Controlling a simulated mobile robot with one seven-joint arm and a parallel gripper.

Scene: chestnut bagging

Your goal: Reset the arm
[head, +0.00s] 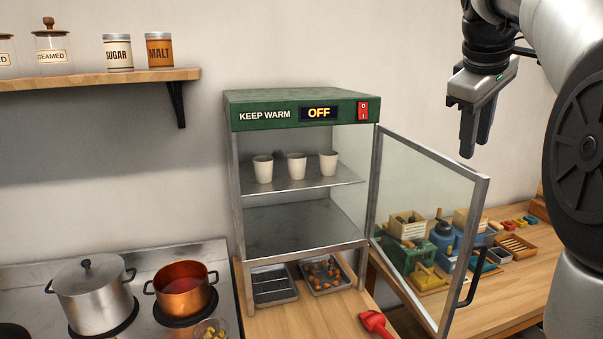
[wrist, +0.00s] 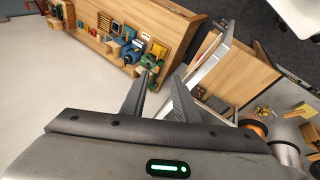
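My gripper (head: 476,145) is raised at the upper right of the head view, pointing down, above the open glass door and clear of it. In the wrist view my gripper (wrist: 161,72) has its two fingers apart with nothing between them. The gripper is open and empty. No object touches it in either view.
The warming cabinet (head: 300,105) reads OFF; its glass door (head: 425,185) stands open to the right. Three white cups stand on its shelf (head: 310,187). A red scoop (head: 375,322) lies on the counter. A steel pot (head: 92,297) and copper pot (head: 182,288) stand left.

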